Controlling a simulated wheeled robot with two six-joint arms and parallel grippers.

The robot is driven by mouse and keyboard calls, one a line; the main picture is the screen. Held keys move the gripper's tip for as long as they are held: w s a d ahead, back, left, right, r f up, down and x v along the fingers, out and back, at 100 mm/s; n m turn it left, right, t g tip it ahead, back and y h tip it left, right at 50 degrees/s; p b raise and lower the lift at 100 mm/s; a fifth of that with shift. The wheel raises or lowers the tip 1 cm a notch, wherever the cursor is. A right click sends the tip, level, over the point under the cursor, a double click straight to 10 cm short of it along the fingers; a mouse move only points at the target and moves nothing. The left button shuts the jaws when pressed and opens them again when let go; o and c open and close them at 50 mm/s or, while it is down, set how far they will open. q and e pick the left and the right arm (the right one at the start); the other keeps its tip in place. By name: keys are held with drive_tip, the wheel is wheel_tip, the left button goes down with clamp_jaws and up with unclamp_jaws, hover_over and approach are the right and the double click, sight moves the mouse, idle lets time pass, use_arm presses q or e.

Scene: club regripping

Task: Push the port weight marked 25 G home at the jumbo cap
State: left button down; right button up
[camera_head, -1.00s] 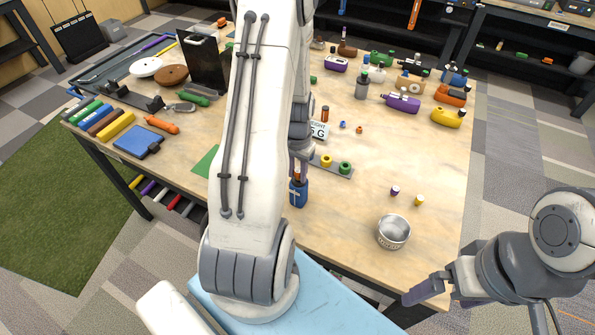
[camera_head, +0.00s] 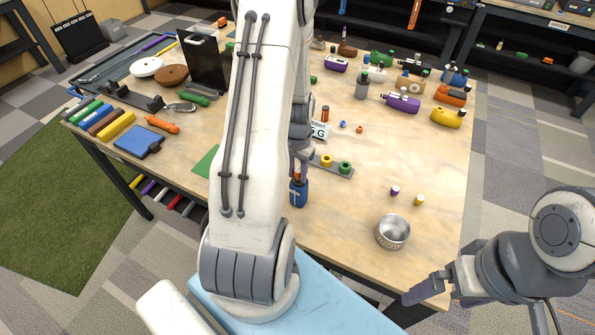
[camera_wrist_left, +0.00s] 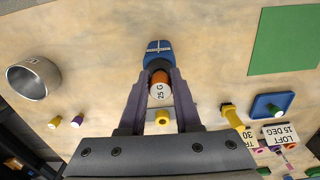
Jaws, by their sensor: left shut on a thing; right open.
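The port weight marked 25 G (camera_wrist_left: 159,88), orange with a white label, is between the fingers of my left gripper (camera_wrist_left: 159,76), which is shut on it. The blue jumbo cap (camera_wrist_left: 158,50), with a white cross mark, lies right at the weight's far end; they look in line and touching, but how deep the weight sits cannot be told. In the head view, the cap (camera_head: 298,193) is near the table's front edge, below my left gripper (camera_head: 299,172), which my arm partly hides. My right gripper (camera_head: 428,291) is open and empty, off the front right.
A metal bowl (camera_head: 392,231) stands at the front right, with a purple plug (camera_head: 395,190) and a yellow plug (camera_head: 419,200) behind it. The right middle of the table is clear.

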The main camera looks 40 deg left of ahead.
use_arm(q)
drive_tip(key=shift+f, duration=0.35)
drive_tip(key=shift+r, duration=0.15)
drive_tip(key=shift+r, duration=0.25)
drive_tip(key=shift+w+p, duration=0.1)
drive_tip(key=shift+p, duration=0.2)
idle(1.3)
drive_tip(key=shift+f+b, duration=0.3)
drive_tip(key=shift+f, duration=0.1)
drive_tip(key=shift+r+p, duration=0.35)
drive_tip(key=shift+r, duration=0.05)
drive_tip(key=shift+r, duration=0.1)
drive_tip(key=shift+r, duration=1.15)
